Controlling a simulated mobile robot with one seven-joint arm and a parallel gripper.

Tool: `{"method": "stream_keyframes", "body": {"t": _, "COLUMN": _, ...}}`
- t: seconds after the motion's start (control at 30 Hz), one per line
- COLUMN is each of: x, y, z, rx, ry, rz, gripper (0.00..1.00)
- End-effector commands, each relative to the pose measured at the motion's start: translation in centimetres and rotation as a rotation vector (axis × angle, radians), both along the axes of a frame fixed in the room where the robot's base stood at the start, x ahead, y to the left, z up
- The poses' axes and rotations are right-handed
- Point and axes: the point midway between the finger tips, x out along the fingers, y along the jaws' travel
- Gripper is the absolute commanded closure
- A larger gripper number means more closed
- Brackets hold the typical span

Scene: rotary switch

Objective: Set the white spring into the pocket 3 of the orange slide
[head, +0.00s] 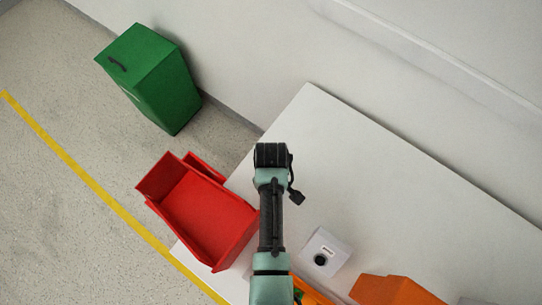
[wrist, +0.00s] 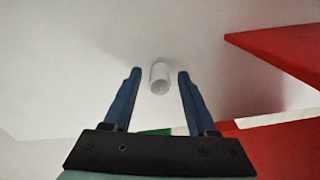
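A small white cylinder (wrist: 159,78), which looks like the white spring, shows in the wrist view on a pale surface. My gripper (wrist: 158,75) is open, with one blue finger on each side of the cylinder and visible gaps to both. Its exact depth between the fingertips is hard to tell. In the head view my arm hides the gripper and the spring. An orange tray (head: 318,294) shows partly at the bottom beside my arm, with something green in it. I cannot tell whether it is the orange slide, and no pocket 3 can be made out.
A red bin (head: 205,212) stands at the white table's (head: 400,215) left edge; red walls (wrist: 285,50) also show in the wrist view. A white box with a black knob (head: 320,260) and an orange block (head: 392,291) are at lower right. A green bin (head: 155,80) stands on the floor.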

Motion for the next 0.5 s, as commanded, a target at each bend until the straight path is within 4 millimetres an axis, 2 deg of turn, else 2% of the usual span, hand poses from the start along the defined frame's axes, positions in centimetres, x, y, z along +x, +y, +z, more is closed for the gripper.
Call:
{"method": "stream_keyframes", "body": {"t": 0.03, "x": 0.01, "y": 0.01, "z": 0.02, "rx": 0.0, "ry": 0.0, "rz": 0.0, "gripper": 0.53}}
{"method": "stream_keyframes", "body": {"t": 0.3, "x": 0.0, "y": 0.0, "z": 0.03, "rx": 0.0, "ry": 0.0, "rz": 0.0, "gripper": 1.0}}
{"method": "stream_keyframes", "body": {"t": 0.5, "x": 0.01, "y": 0.0, "z": 0.05, "rx": 0.0, "ry": 0.0, "rz": 0.0, "gripper": 1.0}}
